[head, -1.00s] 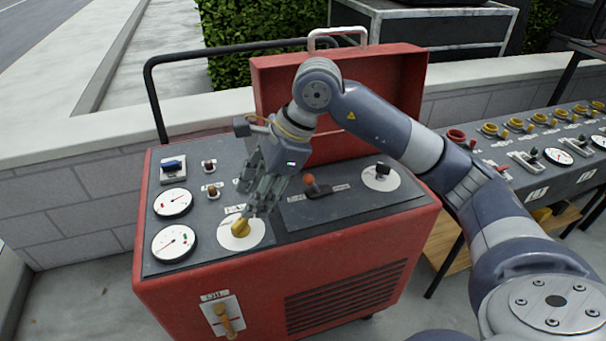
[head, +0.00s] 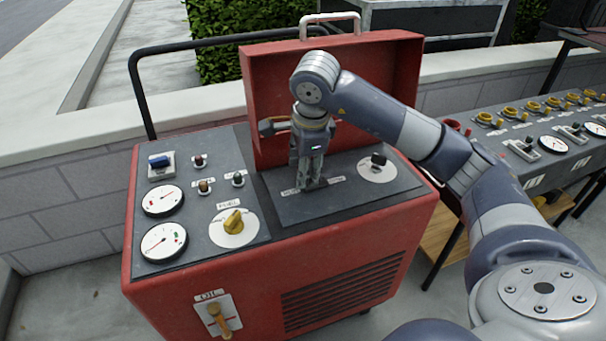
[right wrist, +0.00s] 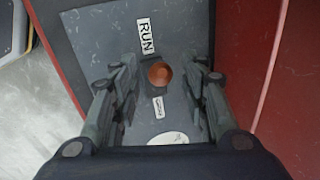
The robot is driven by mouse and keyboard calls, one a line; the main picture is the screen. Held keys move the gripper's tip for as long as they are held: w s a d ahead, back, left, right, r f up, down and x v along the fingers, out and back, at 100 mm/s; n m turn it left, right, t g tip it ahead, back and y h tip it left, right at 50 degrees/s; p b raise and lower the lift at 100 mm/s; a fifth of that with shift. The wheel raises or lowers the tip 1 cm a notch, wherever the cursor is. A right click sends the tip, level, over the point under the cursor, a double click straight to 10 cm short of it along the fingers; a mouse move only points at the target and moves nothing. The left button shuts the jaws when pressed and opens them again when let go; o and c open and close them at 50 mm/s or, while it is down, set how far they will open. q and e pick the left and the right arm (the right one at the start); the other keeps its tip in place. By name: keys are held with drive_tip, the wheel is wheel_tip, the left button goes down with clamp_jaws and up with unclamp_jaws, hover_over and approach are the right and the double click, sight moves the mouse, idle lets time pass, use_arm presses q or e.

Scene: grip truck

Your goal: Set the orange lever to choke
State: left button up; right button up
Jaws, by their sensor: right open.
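The orange lever's round knob (right wrist: 159,73) shows in the right wrist view between my right gripper's two open fingers. A gap shows on both sides of the knob, so the fingers look apart from it. A RUN label (right wrist: 146,36) lies above the knob in that view, and a second small label (right wrist: 158,107) lies below it, too small to read surely. In the head view my right gripper (head: 311,186) points down over the lever's panel (head: 290,209) and hides the knob. My left gripper is not in view.
The red machine (head: 260,285) has an open lid (head: 385,95) behind my gripper. A yellow fuel knob (head: 233,223) and two gauges stand left of the lever panel. A black knob on a white disc (head: 377,172) is to its right. Another control bench (head: 560,165) stands at right.

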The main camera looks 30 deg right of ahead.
drive_tip(key=shift+x, duration=1.1)
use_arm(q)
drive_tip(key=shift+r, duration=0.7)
use_arm(e)
clamp_jaws()
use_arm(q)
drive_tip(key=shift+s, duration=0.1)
